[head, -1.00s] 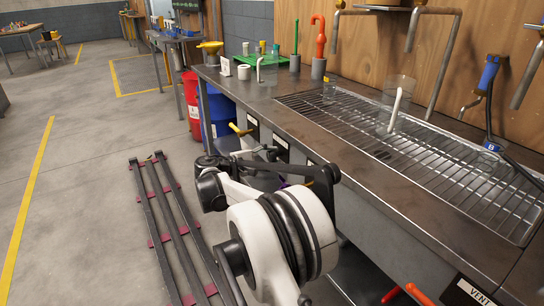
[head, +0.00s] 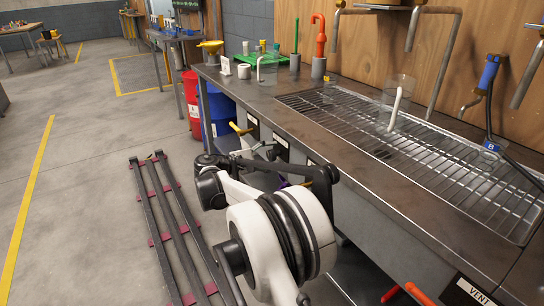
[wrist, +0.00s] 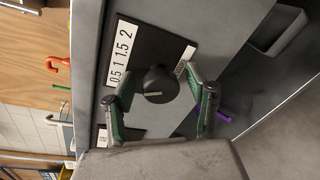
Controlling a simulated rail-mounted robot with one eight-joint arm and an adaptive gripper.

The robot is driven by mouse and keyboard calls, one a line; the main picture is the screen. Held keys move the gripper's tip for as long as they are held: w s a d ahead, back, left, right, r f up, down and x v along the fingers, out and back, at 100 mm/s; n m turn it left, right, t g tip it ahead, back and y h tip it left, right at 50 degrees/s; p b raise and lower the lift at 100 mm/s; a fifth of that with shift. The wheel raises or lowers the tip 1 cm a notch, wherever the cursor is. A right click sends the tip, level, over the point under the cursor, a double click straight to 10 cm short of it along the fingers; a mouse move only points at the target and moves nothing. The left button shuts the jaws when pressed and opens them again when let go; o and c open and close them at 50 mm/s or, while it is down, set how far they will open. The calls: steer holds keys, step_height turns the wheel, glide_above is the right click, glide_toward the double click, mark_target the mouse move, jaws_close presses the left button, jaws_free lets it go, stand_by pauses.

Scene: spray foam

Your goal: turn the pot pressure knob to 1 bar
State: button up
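The black round pressure knob (wrist: 158,84) is in the middle of the wrist view, with a light pointer line on its face. Beside it is a black panel with a white scale strip (wrist: 124,52) reading 0.5, 1, 1.5, 2. The picture is turned sideways, and I cannot tell for sure which mark the pointer faces. My gripper (wrist: 164,82) is open, its green-padded fingers on either side of the knob. The left fingertip is close to the knob; a gap shows at the right one. In the head view my arm hides the knob and fingers.
A purple part (wrist: 222,115) lies behind the right finger. A second label (wrist: 103,138) is at lower left of the wrist view. The steel bench (head: 270,110) with its drain grate (head: 420,150) runs along the right. Dark floor rails (head: 175,225) lie left of my arm.

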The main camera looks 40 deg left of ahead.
steer(key=v, duration=1.2)
stand_by(0.5)
